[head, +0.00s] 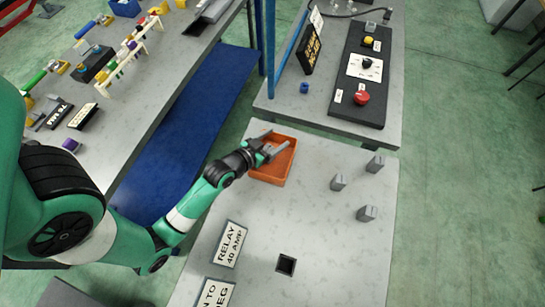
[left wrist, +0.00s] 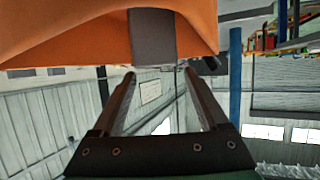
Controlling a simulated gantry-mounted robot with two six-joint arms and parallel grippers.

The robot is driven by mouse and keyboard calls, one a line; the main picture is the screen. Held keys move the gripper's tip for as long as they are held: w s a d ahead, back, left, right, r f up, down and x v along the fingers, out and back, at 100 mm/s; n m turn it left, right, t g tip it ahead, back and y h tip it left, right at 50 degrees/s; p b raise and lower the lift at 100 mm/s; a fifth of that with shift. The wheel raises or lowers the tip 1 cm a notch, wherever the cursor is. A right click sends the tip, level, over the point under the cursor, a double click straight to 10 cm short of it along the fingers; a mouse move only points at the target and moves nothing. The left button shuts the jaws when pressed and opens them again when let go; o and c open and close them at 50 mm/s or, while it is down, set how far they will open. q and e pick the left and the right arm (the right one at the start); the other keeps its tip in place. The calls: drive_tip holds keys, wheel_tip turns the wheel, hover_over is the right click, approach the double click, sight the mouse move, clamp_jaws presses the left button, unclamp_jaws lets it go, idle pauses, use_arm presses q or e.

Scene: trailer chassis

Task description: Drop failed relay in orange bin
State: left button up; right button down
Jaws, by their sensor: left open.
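My left gripper (head: 277,141) is open over the orange bin (head: 285,171), which sits at the back left of the near table. In the left wrist view the spread fingers (left wrist: 160,78) have empty space between them. That view looks upside down, with the orange bin (left wrist: 70,32) across its top. A grey block (left wrist: 152,36), likely the failed relay, shows just past the fingertips against the orange, apart from both fingers. I cannot tell whether it is falling or resting in the bin. In the head view it cannot be made out. My right gripper is not in view.
Three grey relays (head: 338,182) stand on the table right of the bin. A dark square socket (head: 286,265) lies near the "RELAY 40 AMP" sign (head: 229,244). Behind is a control panel with a red button (head: 361,98). The table's middle is clear.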

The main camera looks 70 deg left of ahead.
use_arm(q)
drive_tip(key=shift+s, duration=0.1)
drive_tip(key=p+v, duration=0.1)
drive_tip(key=v, duration=1)
drive_tip(key=shift+s+r+p, duration=0.2)
drive_tip(key=shift+p, duration=0.15)
drive_tip(key=shift+d, duration=0.1)
